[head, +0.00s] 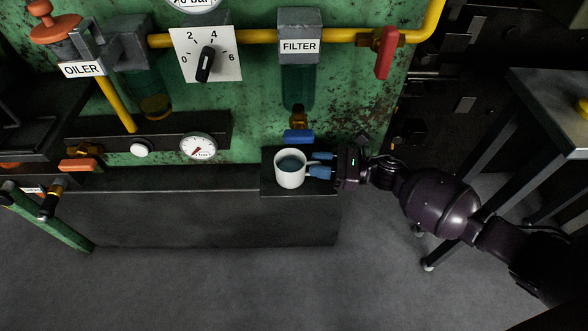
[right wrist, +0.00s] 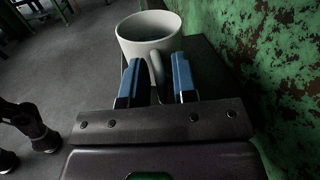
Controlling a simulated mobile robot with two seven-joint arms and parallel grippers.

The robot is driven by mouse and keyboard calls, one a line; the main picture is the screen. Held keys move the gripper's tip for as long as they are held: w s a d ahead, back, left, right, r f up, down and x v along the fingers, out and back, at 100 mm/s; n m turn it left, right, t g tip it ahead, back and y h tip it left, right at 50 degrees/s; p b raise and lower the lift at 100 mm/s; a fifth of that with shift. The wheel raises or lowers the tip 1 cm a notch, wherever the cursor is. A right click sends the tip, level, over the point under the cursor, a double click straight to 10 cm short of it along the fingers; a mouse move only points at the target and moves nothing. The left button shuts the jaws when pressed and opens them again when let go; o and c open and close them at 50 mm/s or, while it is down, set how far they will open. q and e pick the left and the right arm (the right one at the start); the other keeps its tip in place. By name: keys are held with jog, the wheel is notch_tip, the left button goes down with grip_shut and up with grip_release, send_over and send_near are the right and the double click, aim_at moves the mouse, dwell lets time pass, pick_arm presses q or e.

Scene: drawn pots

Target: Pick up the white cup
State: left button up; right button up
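The white cup (head: 289,172) stands upright on a small dark ledge (head: 290,191) in front of the green panel, its handle towards my right gripper. Its inside looks blue-grey; I cannot tell whether it holds anything. My right gripper (head: 321,164) comes in from the right with its two blue fingers apart. In the right wrist view the cup (right wrist: 149,34) is just ahead, and its handle (right wrist: 156,72) lies between the open fingers (right wrist: 158,78), with gaps showing on both sides. My left gripper is not seen in the head view.
A blue-handled valve (head: 298,136) hangs under the filter (head: 299,85) just above the cup. The green panel wall (right wrist: 275,80) runs close along the right in the wrist view. A metal table (head: 550,95) stands at the right. Open floor (head: 200,285) lies in front.

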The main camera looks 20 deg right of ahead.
grip_shut()
jog(key=shift+r, duration=0.2)
notch_tip(320, 180, up, 4)
jog(key=shift+w+f+p, duration=0.1)
jog(key=shift+p, duration=0.7)
jog(key=v, duration=0.3)
jog(key=shift+d+f, duration=0.1)
jog(key=shift+f, duration=0.15)
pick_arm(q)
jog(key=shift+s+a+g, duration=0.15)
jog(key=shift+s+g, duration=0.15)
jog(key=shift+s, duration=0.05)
pick_arm(e)
jog(key=v, duration=1.5)
